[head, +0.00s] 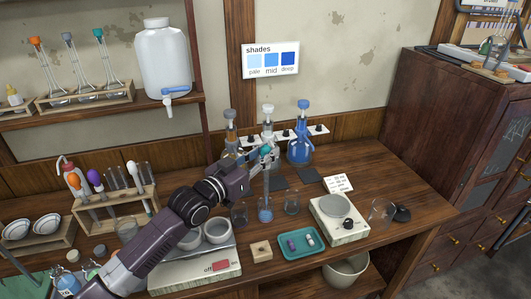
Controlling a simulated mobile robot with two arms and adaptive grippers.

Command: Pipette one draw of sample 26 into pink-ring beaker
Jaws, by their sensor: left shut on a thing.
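My left gripper (264,153) is at the middle of the bench, shut on a pipette with a teal bulb (266,149). The pipette's thin glass stem hangs roughly upright towards a small beaker with blue liquid (265,215); I cannot tell whether the tip is inside. Similar small glass beakers stand to its left (239,214) and right (291,206). I cannot make out a pink ring on any beaker or the number 26 on any vessel. My right gripper is not in view.
Stoppered flasks, one with blue liquid (300,147), stand behind. A rack (108,217) with colour-bulbed pipettes is at left. A balance (195,274), wooden block (260,251), teal tray (284,253) and hotplate-like device (338,230) stand in front. The right bench end has some room.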

